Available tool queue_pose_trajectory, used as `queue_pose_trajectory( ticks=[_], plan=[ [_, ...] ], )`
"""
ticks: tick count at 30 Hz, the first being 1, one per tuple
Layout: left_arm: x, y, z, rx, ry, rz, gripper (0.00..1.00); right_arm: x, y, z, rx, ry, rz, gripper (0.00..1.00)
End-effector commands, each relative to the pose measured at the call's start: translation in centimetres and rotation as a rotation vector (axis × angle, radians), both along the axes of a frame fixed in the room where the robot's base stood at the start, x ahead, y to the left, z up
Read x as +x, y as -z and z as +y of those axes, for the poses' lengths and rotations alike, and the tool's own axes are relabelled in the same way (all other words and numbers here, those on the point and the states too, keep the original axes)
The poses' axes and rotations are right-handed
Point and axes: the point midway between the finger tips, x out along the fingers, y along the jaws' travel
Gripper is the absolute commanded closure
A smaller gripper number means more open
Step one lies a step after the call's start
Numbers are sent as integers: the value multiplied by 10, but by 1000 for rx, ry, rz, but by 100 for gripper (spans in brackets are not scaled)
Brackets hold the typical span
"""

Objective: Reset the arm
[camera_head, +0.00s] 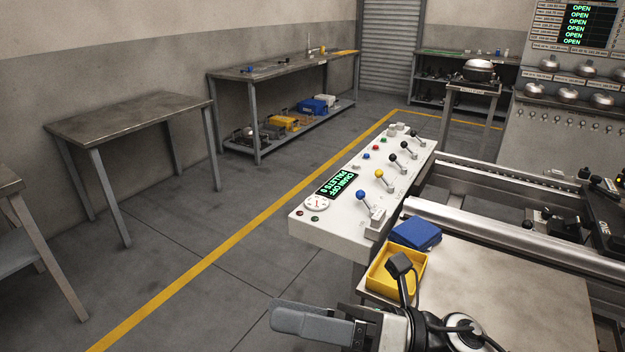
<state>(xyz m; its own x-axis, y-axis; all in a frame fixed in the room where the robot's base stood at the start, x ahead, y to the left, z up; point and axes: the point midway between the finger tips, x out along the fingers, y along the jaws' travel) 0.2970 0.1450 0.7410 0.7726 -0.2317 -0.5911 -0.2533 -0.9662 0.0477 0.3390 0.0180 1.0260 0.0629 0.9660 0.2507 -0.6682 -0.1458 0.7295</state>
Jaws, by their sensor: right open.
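My right gripper (300,320) is at the bottom centre, with its grey finger pointing left over the floor. It is open, and I see nothing held in it. The second finger is hard to make out from this angle. Part of my right arm shows to the right of it, in front of the yellow bin (381,284) and the small table (520,300). My left gripper is not in view.
A white control console (335,232) with coloured levers and a display reading "CHAIN OFF PALLETS 0" stands just beyond. A blue box (416,233) lies by the bin. A conveyor rail (500,238) runs at right. Worktables (130,115) line the left wall; the floor at left is clear.

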Motion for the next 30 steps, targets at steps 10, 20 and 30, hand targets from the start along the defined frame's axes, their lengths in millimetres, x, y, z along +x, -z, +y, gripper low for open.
queue_pose_trajectory(
  ticks=[10, 20, 30],
  plan=[
    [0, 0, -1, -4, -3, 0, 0, 53, 156, -119, 840, 643, 1594, 0],
    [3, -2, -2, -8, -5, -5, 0, -31, 276, -160, 1206, 937, 2241, 0],
    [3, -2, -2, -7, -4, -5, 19, -39, 283, -162, 1230, 958, 2285, 19]
  ],
)
